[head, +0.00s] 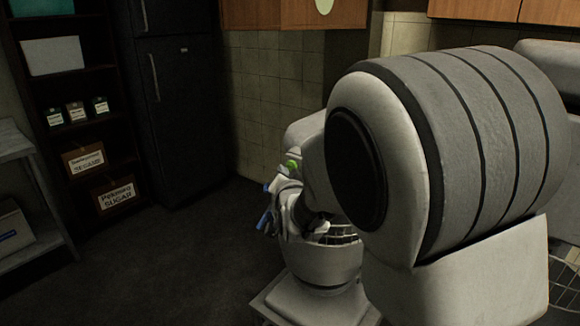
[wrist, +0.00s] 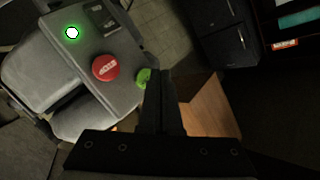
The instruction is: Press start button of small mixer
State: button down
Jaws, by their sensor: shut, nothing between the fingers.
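The small mixer (head: 318,262), pale grey with a wire guard over its bowl, stands right of centre in the head view, partly covered by my arm. In the wrist view its grey control head (wrist: 75,75) fills the upper left. It carries a red stop button (wrist: 105,68), a green button (wrist: 144,77) and a round lamp (wrist: 72,33) glowing green. My gripper (wrist: 160,72) is shut and empty. Its fingertips overlap the right side of the green button in the picture. I cannot tell whether they touch it.
A dark fridge (head: 178,95) stands at the back. Left of it is a dark shelf (head: 112,130) with boxes and labelled containers. A grey rack (head: 20,150) is at the far left. The dark floor (head: 160,260) between these and the mixer is clear.

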jog(key=shift+w+d, duration=0.1)
jog(key=shift+w+d+b, duration=0.15)
jog(key=shift+w+b, duration=0.1)
jog(key=shift+b, duration=0.3)
